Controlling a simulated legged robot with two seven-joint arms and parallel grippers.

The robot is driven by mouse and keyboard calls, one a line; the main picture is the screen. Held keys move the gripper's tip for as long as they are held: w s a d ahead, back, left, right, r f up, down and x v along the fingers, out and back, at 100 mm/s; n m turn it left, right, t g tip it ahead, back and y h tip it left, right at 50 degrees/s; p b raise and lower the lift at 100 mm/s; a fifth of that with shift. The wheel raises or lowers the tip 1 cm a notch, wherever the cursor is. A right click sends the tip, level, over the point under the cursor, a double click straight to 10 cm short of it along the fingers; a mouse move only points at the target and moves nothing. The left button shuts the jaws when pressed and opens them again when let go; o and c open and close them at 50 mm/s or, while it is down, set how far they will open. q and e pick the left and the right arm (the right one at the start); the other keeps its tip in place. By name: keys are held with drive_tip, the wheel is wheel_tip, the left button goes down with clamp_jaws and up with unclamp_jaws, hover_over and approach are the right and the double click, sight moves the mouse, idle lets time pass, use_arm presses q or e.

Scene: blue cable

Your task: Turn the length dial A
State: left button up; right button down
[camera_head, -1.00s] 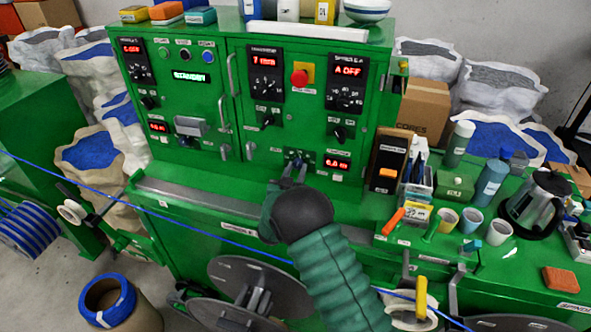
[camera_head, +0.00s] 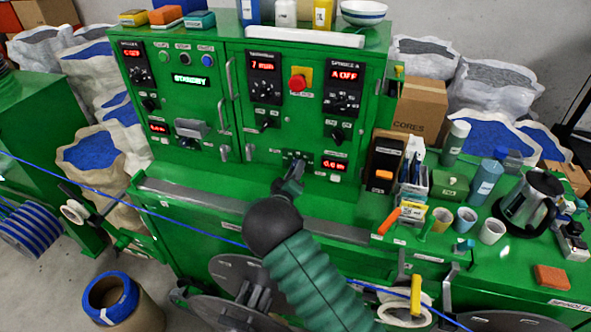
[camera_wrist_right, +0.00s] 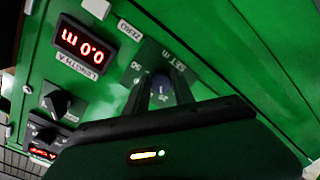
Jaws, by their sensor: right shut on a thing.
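The length dial A (camera_wrist_right: 161,88) is a small dark round knob on the green cabinet front, under a "SET M" plate. My right gripper (camera_wrist_right: 160,84) has its two fingers on either side of it and is shut on it; the fingers hide part of the knob. In the head view my right gripper (camera_head: 297,167) reaches up to the lower middle of the panel, and the dial is mostly hidden there. The red display labelled LENGTH A (camera_wrist_right: 83,45) reads 0.0 m; it also shows in the head view (camera_head: 335,165). My left gripper is not in view.
A black switch box with an orange button (camera_head: 384,160) stands right of the display. Cups, bottles and a kettle (camera_head: 527,198) crowd the right bench. A blue cable (camera_head: 120,194) runs across the front, behind my right arm. Other knobs (camera_wrist_right: 62,102) sit near the display.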

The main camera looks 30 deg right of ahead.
drive_tip(key=shift+w+a+r+n, duration=0.1)
drive_tip(key=shift+w+r+n, duration=0.05)
drive_tip(key=shift+n, duration=0.35)
drive_tip(key=c, duration=1.3)
unclamp_jaws()
drive_tip(key=shift+o, duration=1.2)
drive_tip(key=shift+w+a, duration=0.1)
drive_tip(key=b+v, duration=0.2)
drive_tip(key=v, duration=1.5)
drive_tip(key=shift+f+b, duration=0.2)
drive_tip(key=shift+b, duration=0.2)
